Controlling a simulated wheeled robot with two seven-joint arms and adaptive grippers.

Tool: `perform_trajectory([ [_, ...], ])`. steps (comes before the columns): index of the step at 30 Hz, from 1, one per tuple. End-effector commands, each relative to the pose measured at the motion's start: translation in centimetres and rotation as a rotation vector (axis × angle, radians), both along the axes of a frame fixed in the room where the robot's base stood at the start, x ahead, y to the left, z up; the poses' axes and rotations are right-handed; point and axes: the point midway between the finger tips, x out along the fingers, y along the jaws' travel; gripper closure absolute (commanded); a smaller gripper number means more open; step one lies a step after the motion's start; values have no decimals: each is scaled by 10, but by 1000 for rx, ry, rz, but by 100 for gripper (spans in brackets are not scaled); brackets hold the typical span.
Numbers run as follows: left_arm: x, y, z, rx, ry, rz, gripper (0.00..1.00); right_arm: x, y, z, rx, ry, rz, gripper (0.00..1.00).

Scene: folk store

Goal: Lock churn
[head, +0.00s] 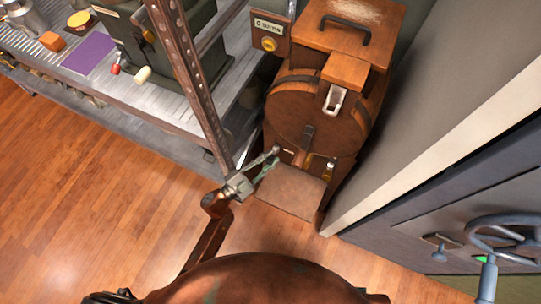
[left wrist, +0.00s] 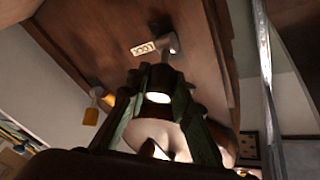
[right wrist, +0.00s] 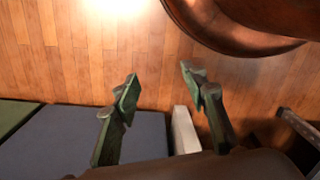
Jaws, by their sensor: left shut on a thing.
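The churn (head: 308,112) is a brown wooden drum with dark straps, upright in a wooden cabinet. A small pale plate reading like "LOCK" (left wrist: 143,47) is beside a metal pivot (left wrist: 172,42) on the wood in the left wrist view. A dark lock handle (left wrist: 158,78) runs from the pivot into my left gripper (left wrist: 155,95). That gripper also shows in the head view (head: 272,160), low at the churn's front; it is shut on the handle, and its fingers partly hide it. My right gripper (right wrist: 160,85) is open and empty above the wooden floor.
A brown ledge (head: 285,190) juts out below the drum. A yellow-handled fitting (head: 329,170) is right of the left gripper. A metal shelf post (head: 190,85) stands close left. A grey door with a wheel handle (head: 505,232) is at right. The left floor is clear.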

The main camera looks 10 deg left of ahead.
Motion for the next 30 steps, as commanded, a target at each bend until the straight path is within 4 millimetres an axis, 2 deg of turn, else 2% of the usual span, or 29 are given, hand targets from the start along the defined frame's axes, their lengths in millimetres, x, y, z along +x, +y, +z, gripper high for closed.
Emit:
perform_trajectory([
  [1, 0, 1, -6, -4, -5, 1, 100, 0, 1, 8, 3, 1, -1, 60],
  [6, -1, 1, -7, -14, -40, 1, 100, 0, 5, 39, 12, 0, -3, 60],
  [8, -1, 1, -8, -17, -51, 2, 100, 1, 6, 44, 17, -7, -3, 60],
  [17, -2, 1, -13, -39, -117, 2, 100, 34, 30, 0, 83, -134, 9, 60],
  [30, -3, 2, -28, -100, -294, 2, 100, 99, 83, -79, 227, -454, -28, 60],
])
